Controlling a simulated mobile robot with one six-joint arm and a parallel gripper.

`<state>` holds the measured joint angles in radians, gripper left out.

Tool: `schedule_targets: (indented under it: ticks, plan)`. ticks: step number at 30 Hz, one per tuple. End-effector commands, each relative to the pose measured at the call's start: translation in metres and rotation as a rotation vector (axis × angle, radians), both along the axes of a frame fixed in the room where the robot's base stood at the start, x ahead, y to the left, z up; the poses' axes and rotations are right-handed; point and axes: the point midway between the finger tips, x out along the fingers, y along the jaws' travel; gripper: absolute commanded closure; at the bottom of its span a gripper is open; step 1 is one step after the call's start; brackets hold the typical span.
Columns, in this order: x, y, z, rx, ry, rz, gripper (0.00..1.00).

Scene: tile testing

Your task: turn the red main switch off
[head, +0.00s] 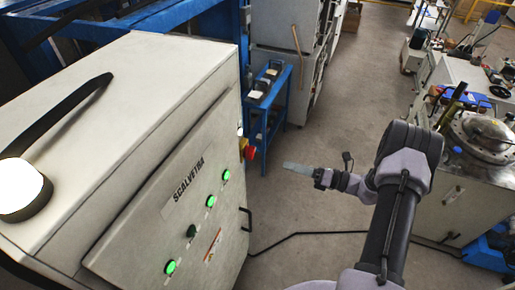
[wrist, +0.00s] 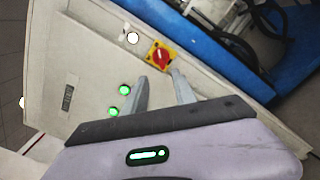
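The red main switch (head: 251,153) sits on a yellow plate at the far edge of the white cabinet's front panel in the head view. In the wrist view the red switch (wrist: 161,56) shows on its yellow square, just beyond my fingertips. Its knob's setting cannot be read clearly. My gripper (head: 286,165) is to the right of the switch in the head view, its fingers pointing towards the cabinet and apart from it. In the wrist view my gripper (wrist: 159,75) has its two fingers spread with an empty gap between them.
The white cabinet (head: 150,65) carries several green lit buttons (head: 211,201), a white lamp (wrist: 133,38) near the switch and a black handle (head: 246,219). A blue stand (head: 268,95) is behind. A machine (head: 455,195) stands at right. The floor (head: 310,215) between is clear except for a cable.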

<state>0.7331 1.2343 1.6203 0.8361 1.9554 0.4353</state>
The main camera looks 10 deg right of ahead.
Motion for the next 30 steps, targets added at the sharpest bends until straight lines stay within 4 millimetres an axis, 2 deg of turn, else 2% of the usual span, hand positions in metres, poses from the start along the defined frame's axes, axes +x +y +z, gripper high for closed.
schedule_targets:
  ticks: [1,6,12,18,25,26,30]
  plan:
    - [0.008,0.014,0.000,-0.001,0.000,0.006,0.67]
    - [0.039,0.056,0.000,-0.002,-0.001,0.006,0.67]
    - [0.063,0.089,0.000,-0.003,0.000,0.005,0.67]
    - [0.072,0.100,0.000,-0.003,-0.001,0.004,0.67]
    - [0.072,0.101,0.000,-0.004,-0.001,0.003,0.67]
    - [0.072,0.101,0.000,-0.004,-0.001,0.003,0.69]
    - [0.072,0.101,0.000,-0.004,-0.001,0.003,0.97]
